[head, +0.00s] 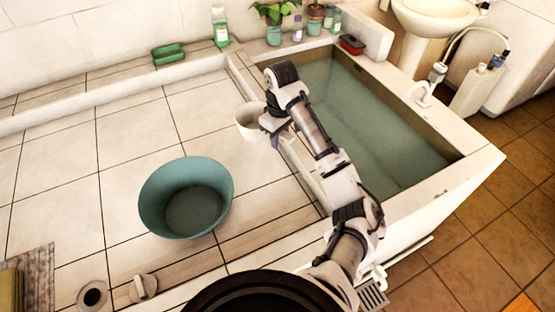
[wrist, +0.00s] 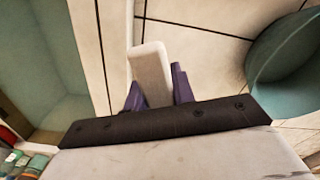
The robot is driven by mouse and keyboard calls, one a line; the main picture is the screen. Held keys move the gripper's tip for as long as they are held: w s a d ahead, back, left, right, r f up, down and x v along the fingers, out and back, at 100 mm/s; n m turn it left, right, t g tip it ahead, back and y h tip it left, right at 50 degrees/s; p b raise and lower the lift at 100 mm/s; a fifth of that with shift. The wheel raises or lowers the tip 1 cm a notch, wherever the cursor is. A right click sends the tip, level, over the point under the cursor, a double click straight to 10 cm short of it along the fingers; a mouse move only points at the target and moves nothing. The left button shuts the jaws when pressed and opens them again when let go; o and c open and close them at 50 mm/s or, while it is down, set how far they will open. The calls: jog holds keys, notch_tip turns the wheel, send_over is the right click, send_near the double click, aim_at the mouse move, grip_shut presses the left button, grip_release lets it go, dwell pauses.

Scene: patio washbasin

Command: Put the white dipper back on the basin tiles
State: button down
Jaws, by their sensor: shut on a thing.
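The white dipper (head: 249,121) is at my gripper (head: 273,127), over the tiles just left of the water basin's rim. In the wrist view my gripper (wrist: 157,88) has its purple fingers shut on the dipper's pale handle (wrist: 151,65). The dipper's cup is hidden in that view. In the head view the cup looks roughly upright, partly covered by my gripper. I cannot tell whether it touches the tiles. The basin tiles (head: 130,125) spread left of the water basin (head: 450,165); they also show in the wrist view (wrist: 200,50).
A teal bowl (head: 160,200) stands on the tiles at lower left, right of my gripper in the wrist view (wrist: 300,70). A green soap dish (head: 168,54), a green bottle (head: 220,28) and plant pots (head: 273,36) line the back ledge. Tiles between bowl and dipper are clear.

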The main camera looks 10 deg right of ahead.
notch_tip(320, 180, down, 8)
jog(key=shift+r+b, duration=0.2)
jog(key=shift+b, duration=0.6)
jog(key=shift+f+p, duration=0.3)
jog(key=shift+f, duration=1.4)
jog(key=shift+f, duration=0.1)
jog(key=c, duration=1.2)
grip_release()
jog(key=shift+o, duration=0.2)
notch_tip(320, 180, up, 12)
jog(key=shift+s+d+r+p, duration=0.1)
jog(key=shift+r+p, duration=0.05)
jog(key=shift+p, duration=0.3)
